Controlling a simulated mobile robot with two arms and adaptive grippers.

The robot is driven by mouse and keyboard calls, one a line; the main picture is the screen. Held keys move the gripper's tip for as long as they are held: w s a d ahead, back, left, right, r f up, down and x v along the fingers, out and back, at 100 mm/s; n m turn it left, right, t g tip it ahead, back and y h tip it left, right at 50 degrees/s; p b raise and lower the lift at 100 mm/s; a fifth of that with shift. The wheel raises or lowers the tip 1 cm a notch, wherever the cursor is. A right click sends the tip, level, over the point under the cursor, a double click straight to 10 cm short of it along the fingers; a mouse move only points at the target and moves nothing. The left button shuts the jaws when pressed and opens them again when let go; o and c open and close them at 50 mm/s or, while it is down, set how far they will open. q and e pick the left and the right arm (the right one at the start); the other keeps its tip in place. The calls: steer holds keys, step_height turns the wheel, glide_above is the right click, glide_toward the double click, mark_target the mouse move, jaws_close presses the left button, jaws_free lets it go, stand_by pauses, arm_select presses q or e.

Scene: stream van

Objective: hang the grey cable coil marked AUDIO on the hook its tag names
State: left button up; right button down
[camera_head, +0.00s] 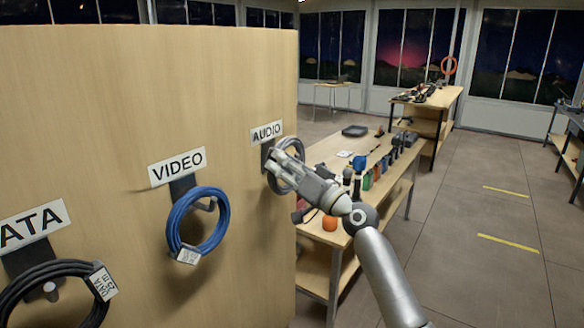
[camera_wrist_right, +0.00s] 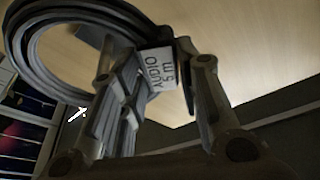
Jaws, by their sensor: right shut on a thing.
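The grey cable coil (camera_head: 296,147) is at the panel just below the AUDIO sign (camera_head: 266,133). In the right wrist view the coil (camera_wrist_right: 35,62) shows as a ring with its white tag (camera_wrist_right: 158,70) reading AUDIO 5 m. My right gripper (camera_head: 275,168) is shut on the coil near that tag, with its fingers close to the panel. Part of the dark AUDIO hook (camera_head: 265,154) shows left of the gripper. The fingers hide the rest, so I cannot tell whether the coil is around the hook. My left gripper is not in view.
A blue coil (camera_head: 188,235) hangs under the VIDEO sign (camera_head: 177,167). A black coil (camera_head: 22,290) hangs under the DATA sign at the left. A wooden workbench (camera_head: 388,214) with several small items stands right of the panel (camera_head: 150,90), near my right arm.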

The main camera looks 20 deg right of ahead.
steer(key=shift+w+a+r, duration=0.1)
steer(key=shift+w+a, duration=0.35)
steer(key=shift+w, duration=0.1)
steer(key=shift+w+a, duration=0.2)
steer(key=shift+w, duration=0.05)
step_height(320, 180, down, 3)
steer(key=b, duration=0.3)
steer(key=shift+d+r, duration=0.1)
steer(key=shift+s, duration=0.1)
